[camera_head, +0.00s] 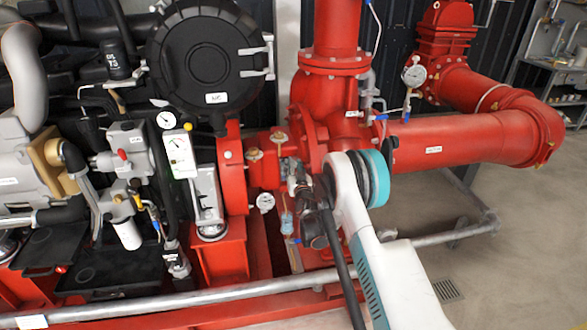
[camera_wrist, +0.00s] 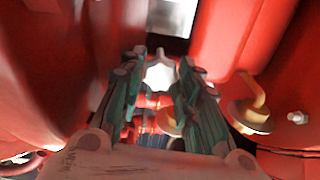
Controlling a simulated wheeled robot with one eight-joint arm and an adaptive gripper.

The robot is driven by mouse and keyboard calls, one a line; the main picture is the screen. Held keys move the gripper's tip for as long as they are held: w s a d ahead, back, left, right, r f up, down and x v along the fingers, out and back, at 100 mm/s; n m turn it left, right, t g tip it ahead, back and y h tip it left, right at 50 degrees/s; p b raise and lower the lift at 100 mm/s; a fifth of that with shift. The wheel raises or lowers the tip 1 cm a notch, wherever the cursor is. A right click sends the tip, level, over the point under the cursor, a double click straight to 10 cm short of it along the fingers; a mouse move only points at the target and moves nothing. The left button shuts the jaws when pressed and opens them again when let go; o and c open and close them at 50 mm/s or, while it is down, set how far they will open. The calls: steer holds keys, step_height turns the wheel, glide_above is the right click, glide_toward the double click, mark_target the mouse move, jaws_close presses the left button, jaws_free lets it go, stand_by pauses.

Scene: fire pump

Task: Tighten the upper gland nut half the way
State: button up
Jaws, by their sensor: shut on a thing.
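In the wrist view my gripper (camera_wrist: 160,70) has its two dark green fingers closed around a small pale metal piece (camera_wrist: 160,76), which appears to be the gland nut. The fingertips touch its left and right sides. Whether it is the upper nut cannot be told from this view. In the head view my gripper (camera_head: 293,177) is at the red pump casing (camera_head: 263,172), just left of my arm's teal ring. The nut itself is hidden there by my gripper and wrist.
Brass fittings (camera_head: 254,154) stand on the casing; one shows right of my fingers (camera_wrist: 253,112). Large red pipes (camera_head: 465,143) stand behind and right. A grey rail (camera_head: 170,306) runs along the front.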

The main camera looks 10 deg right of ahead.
steer(key=shift+m, duration=0.4)
steer(key=m, duration=0.5)
steer(key=shift+m, duration=0.3)
steer(key=m, duration=0.6)
steer(key=shift+d+f+m, duration=0.1)
steer(key=shift+m, duration=0.3)
steer(key=o, duration=1.1)
steer(key=shift+c, duration=0.2)
steer(key=s, duration=0.7)
steer(key=shift+s, duration=0.3)
